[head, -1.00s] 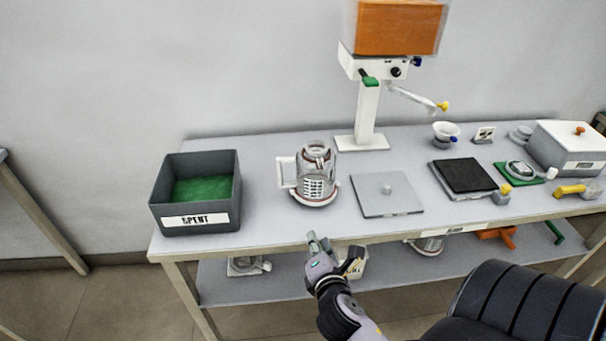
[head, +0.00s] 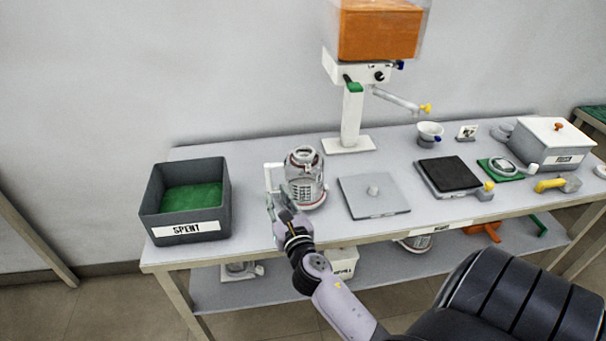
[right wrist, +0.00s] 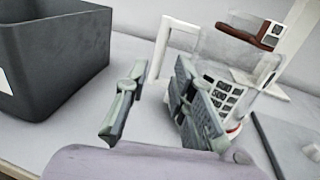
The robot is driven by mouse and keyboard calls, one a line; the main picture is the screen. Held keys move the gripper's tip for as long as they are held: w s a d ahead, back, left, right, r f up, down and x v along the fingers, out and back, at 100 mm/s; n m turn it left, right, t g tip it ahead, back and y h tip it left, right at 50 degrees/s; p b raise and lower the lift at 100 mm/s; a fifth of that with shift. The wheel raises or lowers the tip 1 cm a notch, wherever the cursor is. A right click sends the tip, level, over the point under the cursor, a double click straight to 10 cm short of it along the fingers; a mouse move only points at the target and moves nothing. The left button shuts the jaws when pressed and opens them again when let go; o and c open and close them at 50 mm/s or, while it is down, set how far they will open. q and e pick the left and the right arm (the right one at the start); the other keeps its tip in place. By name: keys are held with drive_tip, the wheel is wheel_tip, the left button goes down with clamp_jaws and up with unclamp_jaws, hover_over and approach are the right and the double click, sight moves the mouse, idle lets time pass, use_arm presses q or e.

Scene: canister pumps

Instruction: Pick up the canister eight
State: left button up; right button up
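A clear glass canister (head: 305,192) with a dark red ring and a white handle (head: 271,176) on its left stands upright on the table; I cannot read a number eight on it. It also shows in the right wrist view (right wrist: 215,47), with its handle (right wrist: 163,48) and a white label with black marks. My right gripper (head: 279,205) is at the handle's near side, in front of the canister. In the right wrist view the right gripper (right wrist: 153,95) has its fingers apart, with the handle just beyond the gap. The left gripper is not in view.
A dark grey SPENT bin (head: 186,238) stands left of the canister. A grey knobbed plate (head: 355,205) lies close on its right. A dispenser stand (head: 352,118) is behind. A black-topped scale (head: 448,177) is farther right. The lower shelf (head: 290,288) holds several items.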

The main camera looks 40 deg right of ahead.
sight(269, 177)
drive_tip(key=x, duration=0.3)
drive_tip(key=shift+r+p+x, duration=0.2)
drive_tip(key=shift+p+x, duration=0.05)
drive_tip(key=shift+x, duration=1.1)
drive_tip(key=shift+r+p+x, duration=0.15)
drive_tip(key=shift+p+x, duration=0.1)
drive_tip(key=shift+x, duration=1.1)
drive_tip(key=shift+c, duration=0.4)
clamp_jaws()
